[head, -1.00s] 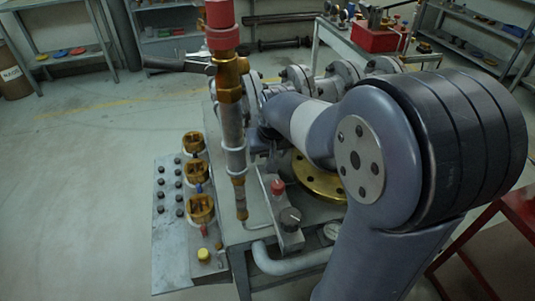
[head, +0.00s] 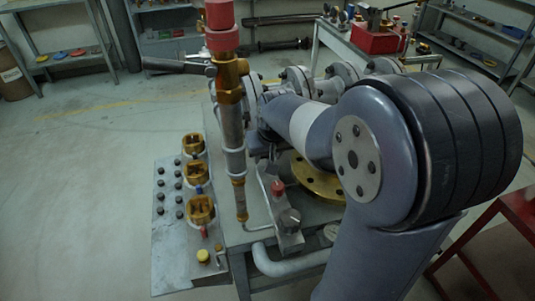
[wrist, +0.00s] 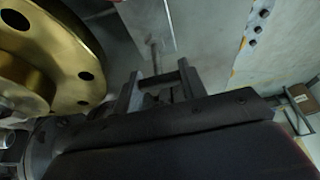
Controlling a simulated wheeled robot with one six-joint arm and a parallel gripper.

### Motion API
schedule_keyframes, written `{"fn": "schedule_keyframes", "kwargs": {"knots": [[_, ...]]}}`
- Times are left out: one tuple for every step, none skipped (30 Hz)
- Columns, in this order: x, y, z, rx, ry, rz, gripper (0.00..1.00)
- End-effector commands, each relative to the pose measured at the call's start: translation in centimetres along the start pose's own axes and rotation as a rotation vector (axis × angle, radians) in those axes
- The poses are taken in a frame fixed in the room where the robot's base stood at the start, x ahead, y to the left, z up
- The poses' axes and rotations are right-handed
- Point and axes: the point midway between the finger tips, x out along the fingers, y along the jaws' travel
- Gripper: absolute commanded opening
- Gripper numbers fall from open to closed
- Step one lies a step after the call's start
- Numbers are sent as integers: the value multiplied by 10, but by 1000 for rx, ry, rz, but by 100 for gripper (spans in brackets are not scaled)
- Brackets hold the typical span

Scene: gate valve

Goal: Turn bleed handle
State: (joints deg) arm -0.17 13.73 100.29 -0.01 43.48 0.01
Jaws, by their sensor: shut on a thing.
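My gripper (wrist: 158,88) shows in the wrist view with its two dark fingers close together around a small dark part, which I take to be the bleed handle; its shape is mostly hidden between the fingers and by my wrist.
A red-topped valve (head: 221,38) with a dark lever (head: 170,64) stands in front of the arm. A panel (head: 167,245) with brass fittings stands left of the bench. A red knob (head: 278,187) and a grey pipe (head: 285,263) are near the bench front. The floor at left is clear.

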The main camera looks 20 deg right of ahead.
Motion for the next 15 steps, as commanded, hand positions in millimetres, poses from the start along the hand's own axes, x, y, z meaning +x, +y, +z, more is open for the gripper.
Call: {"fn": "schedule_keyframes", "kwargs": {"knots": [[0,0,0,-4,0,-2,17],[0,0,0,-8,0,-3,17],[0,0,0,-14,0,-6,17],[0,0,0,-20,0,-9,17],[0,0,0,-29,0,-13,17],[0,0,0,-42,0,-18,17],[0,1,0,-54,0,-23,17],[0,0,0,-67,0,-29,17],[0,0,0,-88,0,-37,17],[0,0,0,-105,0,-45,17],[0,1,0,-124,0,-52,17],[0,1,0,-149,0,-63,17],[0,1,0,-171,0,-72,17],[0,1,0,-195,1,-82,17],[0,1,0,-227,1,-95,17]]}}
